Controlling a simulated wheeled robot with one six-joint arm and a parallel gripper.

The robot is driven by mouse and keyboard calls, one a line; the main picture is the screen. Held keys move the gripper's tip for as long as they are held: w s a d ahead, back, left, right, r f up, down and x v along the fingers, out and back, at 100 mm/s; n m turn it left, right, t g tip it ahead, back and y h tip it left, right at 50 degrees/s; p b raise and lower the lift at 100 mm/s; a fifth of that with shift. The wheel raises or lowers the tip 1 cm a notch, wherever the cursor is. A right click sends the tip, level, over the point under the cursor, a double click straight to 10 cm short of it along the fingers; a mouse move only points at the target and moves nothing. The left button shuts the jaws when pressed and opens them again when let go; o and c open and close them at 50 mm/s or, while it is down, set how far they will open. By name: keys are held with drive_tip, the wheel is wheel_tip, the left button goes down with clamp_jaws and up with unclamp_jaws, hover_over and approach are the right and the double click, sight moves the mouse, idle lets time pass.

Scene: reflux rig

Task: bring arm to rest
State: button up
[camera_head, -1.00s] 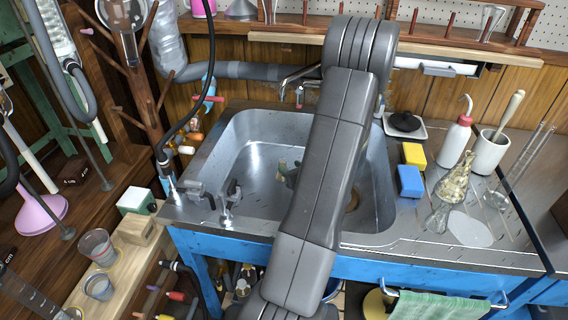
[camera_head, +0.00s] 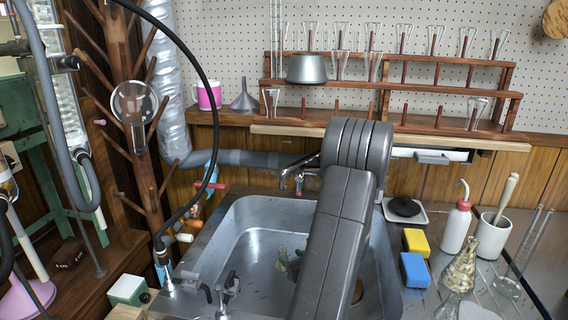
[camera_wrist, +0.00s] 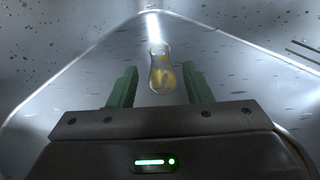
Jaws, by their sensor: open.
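My gripper (camera_wrist: 161,82) shows in the wrist view with its two dark green fingers spread apart. A small glass vessel with yellowish contents (camera_wrist: 161,76) appears in the gap between the fingertips, touching neither finger in the picture. How far beyond the tips it is, I cannot tell. Bare, spotted metal surrounds it. In the head view my arm is bent over the metal sink (camera_head: 235,235) and hides part of its basin. A small greenish piece beside the arm in the basin is too small to identify. My gripper is not clearly seen in that view.
A faucet (camera_head: 298,175) stands behind the sink. Yellow (camera_head: 416,242) and blue (camera_head: 413,270) sponges, a wash bottle (camera_head: 456,228), a mortar (camera_head: 493,232) and glassware stand at right. A wooden rack (camera_head: 420,88) holds glasses at the back. A peg tree (camera_head: 135,170) and black hose are left.

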sight(284, 252)
drive_tip(key=x, duration=0.8)
drive_tip(key=shift+w+a+f+b, duration=0.2)
drive_tip(key=shift+w+a+b, duration=0.05)
drive_tip(key=shift+b, duration=0.1)
drive_tip(key=shift+r+p, duration=0.5)
drive_tip(key=shift+r, duration=1.4)
drive_tip(key=shift+f, duration=0.1)
